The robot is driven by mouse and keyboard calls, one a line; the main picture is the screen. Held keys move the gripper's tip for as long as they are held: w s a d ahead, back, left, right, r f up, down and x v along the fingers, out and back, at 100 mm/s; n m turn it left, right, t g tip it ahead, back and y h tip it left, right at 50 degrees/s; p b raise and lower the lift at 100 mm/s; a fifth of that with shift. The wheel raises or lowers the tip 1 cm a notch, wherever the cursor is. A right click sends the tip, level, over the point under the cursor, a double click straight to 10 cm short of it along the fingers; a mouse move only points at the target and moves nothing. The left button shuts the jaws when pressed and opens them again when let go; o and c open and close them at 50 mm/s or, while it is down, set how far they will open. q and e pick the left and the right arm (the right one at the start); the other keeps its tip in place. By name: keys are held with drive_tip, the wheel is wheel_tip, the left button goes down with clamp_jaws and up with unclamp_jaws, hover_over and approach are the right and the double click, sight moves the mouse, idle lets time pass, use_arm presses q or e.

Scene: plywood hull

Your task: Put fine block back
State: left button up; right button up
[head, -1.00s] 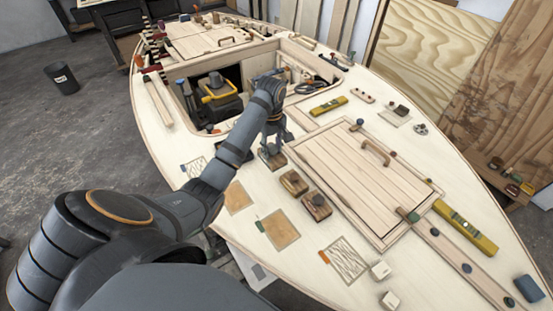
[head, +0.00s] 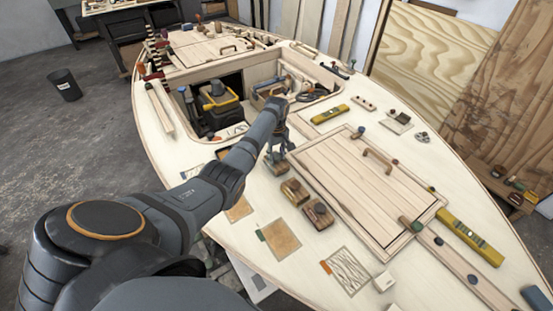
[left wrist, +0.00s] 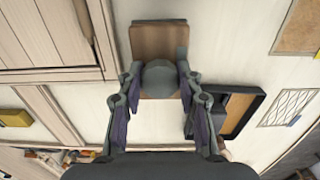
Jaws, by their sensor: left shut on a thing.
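My left gripper (head: 276,152) is shut on a block with a round grey knob (left wrist: 160,76) and a brown wooden base. In the left wrist view the fingers close around the knob from both sides. In the head view the held block (head: 277,167) is partly hidden by the fingers, just left of the hatch panel; whether it touches the deck cannot be told. Two similar wooden blocks with dark knobs, a nearer one (head: 317,215) and a middle one (head: 295,191), stand in line in front of it. My right gripper is not in view.
A dark-framed square (left wrist: 237,112) lies beside the held block. Tan squares (head: 281,239) and a hatched square (head: 348,271) mark the pale deck. The slatted hatch panel (head: 350,185) with its handle is to the right; an open well with tools (head: 219,97) lies behind.

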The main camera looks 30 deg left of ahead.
sight(277, 155)
use_arm(q)
drive_tip(key=shift+w+f, duration=0.1)
drive_tip(key=shift+f, duration=0.7)
drive_tip(key=o, duration=1.2)
drive_tip(key=shift+f, duration=0.1)
drive_tip(key=shift+r, duration=0.35)
wheel_tip(277, 155, up, 12)
drive_tip(key=shift+f+b, duration=0.15)
drive_tip(key=shift+b, duration=0.15)
